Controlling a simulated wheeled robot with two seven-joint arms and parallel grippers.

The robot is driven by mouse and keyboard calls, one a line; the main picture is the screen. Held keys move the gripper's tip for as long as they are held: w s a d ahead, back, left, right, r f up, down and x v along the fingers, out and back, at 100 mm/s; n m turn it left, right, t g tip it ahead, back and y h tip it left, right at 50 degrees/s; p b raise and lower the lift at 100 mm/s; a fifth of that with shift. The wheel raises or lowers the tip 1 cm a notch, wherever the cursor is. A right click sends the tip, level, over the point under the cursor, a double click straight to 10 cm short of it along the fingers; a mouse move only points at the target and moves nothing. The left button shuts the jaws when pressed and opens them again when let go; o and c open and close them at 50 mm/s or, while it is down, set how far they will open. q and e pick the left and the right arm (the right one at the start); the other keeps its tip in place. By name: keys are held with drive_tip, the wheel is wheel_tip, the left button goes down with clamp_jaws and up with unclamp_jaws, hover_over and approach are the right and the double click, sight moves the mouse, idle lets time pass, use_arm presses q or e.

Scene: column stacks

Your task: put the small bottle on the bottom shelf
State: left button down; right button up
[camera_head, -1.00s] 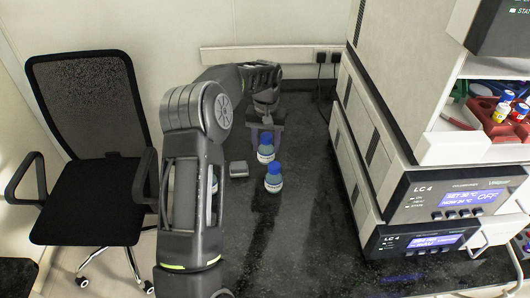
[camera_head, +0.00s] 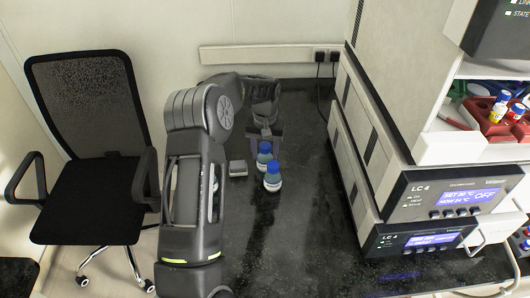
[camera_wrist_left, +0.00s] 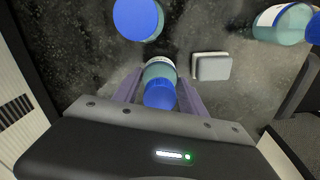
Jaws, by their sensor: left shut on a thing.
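A small bottle (camera_head: 264,160) with a blue cap is between the fingers of my left gripper (camera_head: 264,140), which is shut on it. In the left wrist view the held bottle (camera_wrist_left: 160,78) sits between the purple-grey fingers (camera_wrist_left: 160,98). A second blue-capped bottle (camera_head: 272,181) stands on the black bench just in front of it; in the left wrist view its large cap (camera_wrist_left: 138,18) is at the top. Another bottle (camera_wrist_left: 285,22) shows at the top right there, and is mostly behind my arm in the head view. My right gripper is not in view. I cannot tell which surface is the bottom shelf.
A small grey box (camera_head: 238,167) lies left of the bottles. Stacked LC 4 instruments (camera_head: 420,238) stand on the right. The bench (camera_head: 310,220) is clear in the middle. A black chair (camera_head: 90,190) stands left.

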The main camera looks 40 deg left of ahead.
use_arm(q)
drive_tip(key=c, duration=0.6)
unclamp_jaws()
drive_tip(key=shift+f, duration=0.1)
drive_tip(key=shift+c, duration=0.2)
wheel_tip(320, 180, up, 12)
drive_tip(key=shift+r+b, duration=0.2)
drive_tip(key=shift+b, duration=0.3)
drive_tip(key=shift+c, duration=0.3)
